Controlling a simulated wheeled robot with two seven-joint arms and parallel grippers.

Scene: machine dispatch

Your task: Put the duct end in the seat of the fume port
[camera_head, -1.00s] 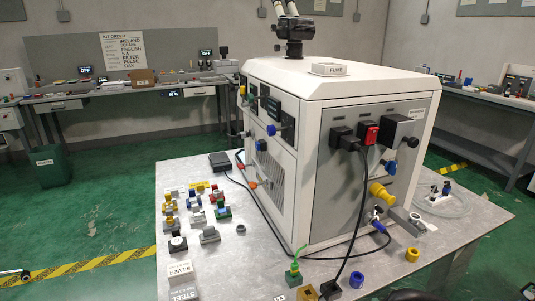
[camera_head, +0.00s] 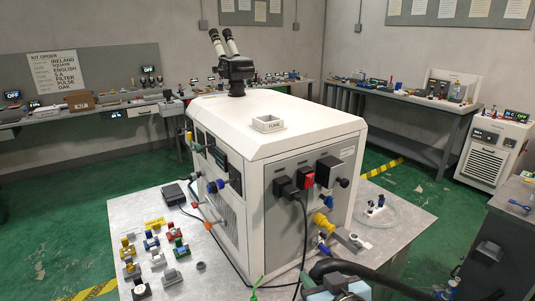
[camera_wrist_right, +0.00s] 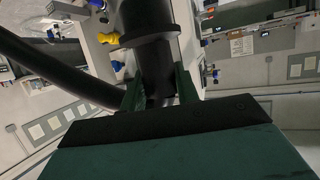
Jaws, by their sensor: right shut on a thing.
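The fume port (camera_head: 267,123) is a small white square collar on top of the white machine (camera_head: 310,120). Its seat faces up and looks empty. The duct is a thick black hose (camera_head: 375,274) at the bottom edge of the head view. In the right wrist view its black cylindrical end (camera_wrist_right: 150,45) with a wider collar lies between the fingers. My right gripper (camera_wrist_right: 158,92) is shut on this duct end. In the head view the right gripper (camera_head: 340,289) is low, in front of the machine and well apart from the port. My left gripper is out of view.
A microscope (camera_head: 235,68) stands on the back of the machine top, behind the port. Plugs and a yellow knob (camera_head: 323,222) jut from the machine's front panel. Small coloured parts lie on the table (camera_head: 130,208) at left. A grey cabinet (camera_head: 510,240) stands at right.

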